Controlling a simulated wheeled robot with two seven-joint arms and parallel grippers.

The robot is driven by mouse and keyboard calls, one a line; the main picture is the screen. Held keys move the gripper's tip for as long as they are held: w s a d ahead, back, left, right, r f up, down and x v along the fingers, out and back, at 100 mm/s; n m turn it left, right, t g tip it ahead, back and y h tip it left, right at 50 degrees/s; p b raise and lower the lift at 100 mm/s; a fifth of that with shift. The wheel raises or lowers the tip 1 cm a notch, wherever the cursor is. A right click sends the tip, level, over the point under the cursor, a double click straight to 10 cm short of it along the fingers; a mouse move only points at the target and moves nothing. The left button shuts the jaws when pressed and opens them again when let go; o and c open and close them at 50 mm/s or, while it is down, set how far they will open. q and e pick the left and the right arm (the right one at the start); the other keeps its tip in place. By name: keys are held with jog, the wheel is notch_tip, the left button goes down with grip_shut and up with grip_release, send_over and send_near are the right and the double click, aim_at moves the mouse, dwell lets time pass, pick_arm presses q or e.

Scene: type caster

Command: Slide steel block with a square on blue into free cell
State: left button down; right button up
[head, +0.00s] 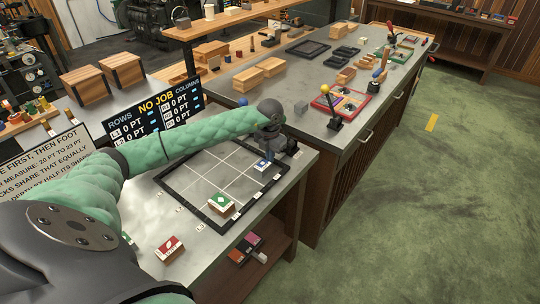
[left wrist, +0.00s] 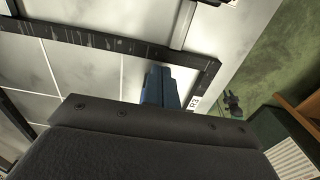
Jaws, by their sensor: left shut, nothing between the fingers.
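The block with a blue top and a small white mark (head: 263,165) sits inside the black-framed grid tray (head: 172,188), near its right side. The mark is too small to read as a square. My left gripper (head: 270,150) is shut and empty, just behind and above that block; I cannot tell whether it touches it. In the left wrist view its dark blue fingers (left wrist: 158,72) are closed together by the frame's corner. A green-topped block (head: 221,203) with a white diamond sits in the tray's near corner. My right gripper is not in view.
A red-topped block (head: 169,249) lies on the bench outside the tray. A sign reading "NO JOB" (head: 155,108) stands behind the tray. Several tray cells look bare. A second bench (head: 300,75) with wooden boxes and a joystick (head: 332,108) stands beyond.

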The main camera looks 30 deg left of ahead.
aim_at(251, 182)
pick_arm(q)
jog(key=shift+f, duration=0.35)
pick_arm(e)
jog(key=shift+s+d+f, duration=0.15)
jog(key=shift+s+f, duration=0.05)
